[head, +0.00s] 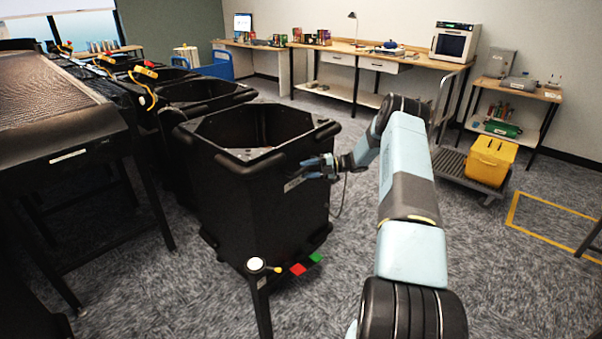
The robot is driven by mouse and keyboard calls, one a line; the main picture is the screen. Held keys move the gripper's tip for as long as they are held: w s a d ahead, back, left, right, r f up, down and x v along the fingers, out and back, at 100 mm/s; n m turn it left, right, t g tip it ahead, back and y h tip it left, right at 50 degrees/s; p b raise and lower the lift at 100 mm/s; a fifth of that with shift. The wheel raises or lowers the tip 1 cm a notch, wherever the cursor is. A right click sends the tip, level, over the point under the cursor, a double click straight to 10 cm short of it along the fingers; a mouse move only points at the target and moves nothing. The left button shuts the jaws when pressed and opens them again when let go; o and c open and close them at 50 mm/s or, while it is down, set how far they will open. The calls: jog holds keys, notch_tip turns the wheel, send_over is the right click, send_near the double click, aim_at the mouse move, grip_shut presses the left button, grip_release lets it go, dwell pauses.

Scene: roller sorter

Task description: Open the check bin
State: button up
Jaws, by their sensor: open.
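A large black bin (235,206) stands upright in the middle of the head view, its open top facing up. I cannot read its label, so I cannot tell whether it is the check bin. More black bins (207,104) stand in a row behind it. My gripper (307,169) is open at the near bin's right side, a little below the rim, beside a small pale label (293,184). I cannot tell whether the fingers touch the bin or surround anything.
A black roller sorter (70,150) stands left of the bins. A white button (256,265) and red (298,269) and green (315,258) patches sit low at the near bin's front. A yellow crate (488,163) is on a cart at right.

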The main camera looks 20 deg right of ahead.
jog(key=v, duration=1.3)
jog(key=shift+d, duration=0.15)
jog(key=s+a+r+n+g+h, duration=0.2)
jog(key=s+a+r+n+h, duration=0.15)
jog(key=a+r+n, duration=0.65)
jog(key=s+a+r+n+g+h, duration=0.25)
jog(key=s+a+r+n, duration=0.35)
jog(key=r, duration=0.8)
jog(key=s+a+r+n+h, duration=0.5)
jog(key=s+a+r+n, duration=0.35)
jog(key=s+r, duration=0.35)
jog(key=s+a+n+t+h, duration=0.2)
jog(key=s+n+t+h, duration=0.2)
jog(key=s+n, duration=1.2)
jog(key=s+r+t, duration=0.1)
jog(key=s, duration=1.1)
jog(key=shift+s+a+h, duration=0.25)
jog(key=shift+h, duration=0.15)
